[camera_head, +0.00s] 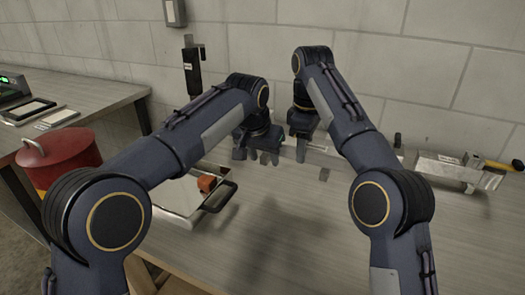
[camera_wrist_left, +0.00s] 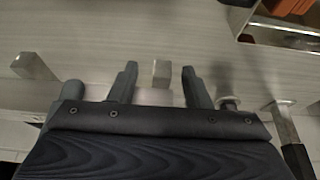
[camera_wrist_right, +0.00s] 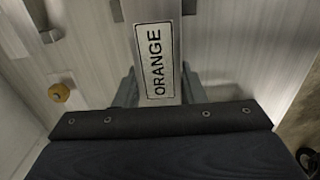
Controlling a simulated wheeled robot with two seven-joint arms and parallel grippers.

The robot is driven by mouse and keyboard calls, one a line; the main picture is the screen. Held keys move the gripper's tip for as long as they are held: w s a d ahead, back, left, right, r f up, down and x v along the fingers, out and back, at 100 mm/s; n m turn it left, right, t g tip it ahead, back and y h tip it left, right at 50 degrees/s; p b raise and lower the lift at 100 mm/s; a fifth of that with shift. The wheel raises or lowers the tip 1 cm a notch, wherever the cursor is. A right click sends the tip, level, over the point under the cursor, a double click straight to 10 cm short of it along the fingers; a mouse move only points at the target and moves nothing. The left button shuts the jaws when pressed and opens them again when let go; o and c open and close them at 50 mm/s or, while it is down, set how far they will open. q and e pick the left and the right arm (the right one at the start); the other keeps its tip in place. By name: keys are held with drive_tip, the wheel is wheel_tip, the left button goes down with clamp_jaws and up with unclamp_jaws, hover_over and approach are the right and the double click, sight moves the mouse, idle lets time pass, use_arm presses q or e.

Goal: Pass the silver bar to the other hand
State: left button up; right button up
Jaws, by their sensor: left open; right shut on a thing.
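The silver bar (camera_wrist_right: 188,50) carries a white "ORANGE" label and lies between the fingers of my right gripper (camera_wrist_right: 160,88) in the right wrist view. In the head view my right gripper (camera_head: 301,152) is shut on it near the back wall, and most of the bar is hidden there. My left gripper (camera_head: 257,157) is just left of it, open, fingers down. In the left wrist view a small grey block end (camera_wrist_left: 161,73) shows between the open fingers of my left gripper (camera_wrist_left: 158,85); I cannot tell whether it belongs to the bar.
A tray (camera_head: 178,197) with a black handle and an orange piece stands left of the grippers. A slotted metal part (camera_head: 445,169) and a yellow-handled tool (camera_head: 500,165) lie at the right. A red pot (camera_head: 58,158) stands at far left. The front table area is clear.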

use_arm(q)
drive_tip(key=shift+c, duration=0.2)
clamp_jaws()
use_arm(e)
drive_tip(key=o, duration=1.3)
